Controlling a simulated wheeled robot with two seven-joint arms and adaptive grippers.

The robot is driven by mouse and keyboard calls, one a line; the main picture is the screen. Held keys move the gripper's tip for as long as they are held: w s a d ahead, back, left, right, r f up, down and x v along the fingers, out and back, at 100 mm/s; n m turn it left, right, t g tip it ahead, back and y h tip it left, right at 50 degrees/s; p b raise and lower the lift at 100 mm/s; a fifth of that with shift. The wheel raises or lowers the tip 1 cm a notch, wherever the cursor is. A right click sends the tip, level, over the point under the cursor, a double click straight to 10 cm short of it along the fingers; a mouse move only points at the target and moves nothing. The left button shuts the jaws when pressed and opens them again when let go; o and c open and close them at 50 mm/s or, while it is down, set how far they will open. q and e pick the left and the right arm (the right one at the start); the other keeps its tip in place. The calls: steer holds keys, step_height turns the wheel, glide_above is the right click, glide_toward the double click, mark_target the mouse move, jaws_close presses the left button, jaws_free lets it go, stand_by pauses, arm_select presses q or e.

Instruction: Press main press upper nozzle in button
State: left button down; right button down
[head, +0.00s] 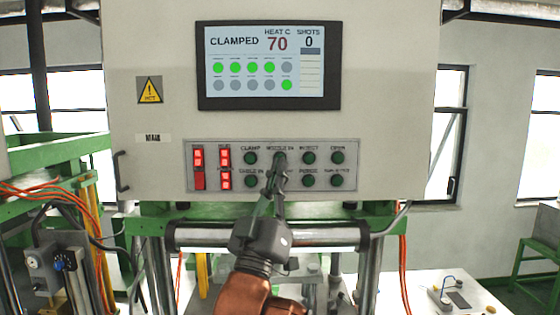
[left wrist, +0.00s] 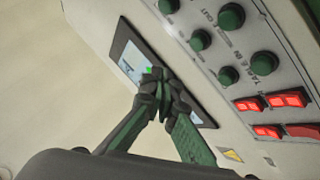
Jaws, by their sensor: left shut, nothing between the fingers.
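The main press panel (head: 355,150) carries two rows of round green buttons. The upper nozzle in button (head: 279,156) is second from the left in the top row, mostly covered by my left gripper (head: 279,164). In the left wrist view, the button that seems to be it (left wrist: 200,40) shows clear of the fingers. My left gripper (left wrist: 164,80) is shut and empty, its fingertips pointing up at the panel in the head view. There its tips overlap the button; in the wrist view they show against the screen. Contact cannot be told. My right gripper is not in view.
The screen (head: 268,66) above reads CLAMPED, heat 70, shots 0, with several green lamps lit. The clamp button (head: 250,158) and inject button (head: 309,158) flank the target closely. Red lit switches (head: 198,157) are at the panel's left.

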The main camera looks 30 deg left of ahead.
arm_select(q)
steer(key=shift+w+a, duration=0.45)
steer(key=shift+w, duration=0.25)
steer(key=shift+w+a, duration=0.4)
steer(key=shift+w, duration=0.35)
steer(key=shift+w+a, duration=0.45)
steer(key=shift+w, duration=0.25)
steer(key=shift+w+a, duration=0.2)
steer(key=shift+w, duration=0.1)
steer(key=shift+w+a, duration=0.25)
steer(key=shift+w, duration=0.15)
stand_by(0.6)
steer(key=shift+s+d, duration=0.15)
steer(key=shift+s, duration=0.05)
steer(key=shift+s+d, duration=0.3)
steer(key=shift+s, duration=0.25)
steer(key=shift+s+d+p, duration=0.1)
steer(key=shift+s+d, duration=0.35)
steer(key=shift+s, duration=0.25)
steer(key=shift+s+d+p, duration=0.1)
steer(key=shift+s+d, duration=0.3)
steer(key=shift+s, duration=0.35)
steer(key=shift+s+d+p, duration=0.1)
steer(key=shift+s+d, duration=0.35)
steer(key=shift+s, duration=0.25)
